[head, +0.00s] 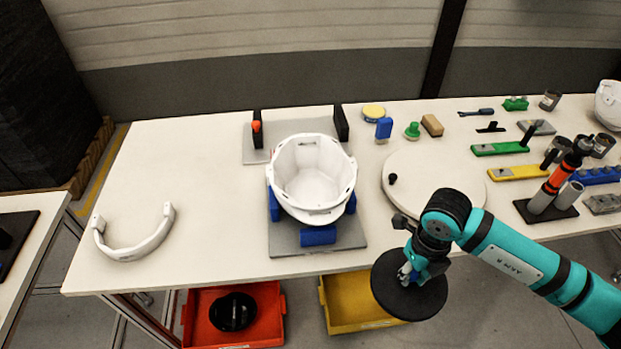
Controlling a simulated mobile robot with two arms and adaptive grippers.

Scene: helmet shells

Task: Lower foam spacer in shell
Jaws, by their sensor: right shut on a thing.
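The white helmet shell (313,176) sits open side up on a grey fixture plate (345,240) with blue supports, in the middle of the head view. Its inside looks empty. My right gripper (408,273) is shut on a flat black round disc, the foam spacer (425,300). It holds the spacer to the right of and nearer than the shell, apart from it, around the table's front edge. The gripper covers part of the spacer's upper side. My left gripper is not in view.
A white curved band (135,248) lies at the left of the table. A round white turntable (435,172) is right of the shell. Tools and blocks crowd the right side. Red (268,300) and yellow (350,300) bins stand below. The table between band and shell is clear.

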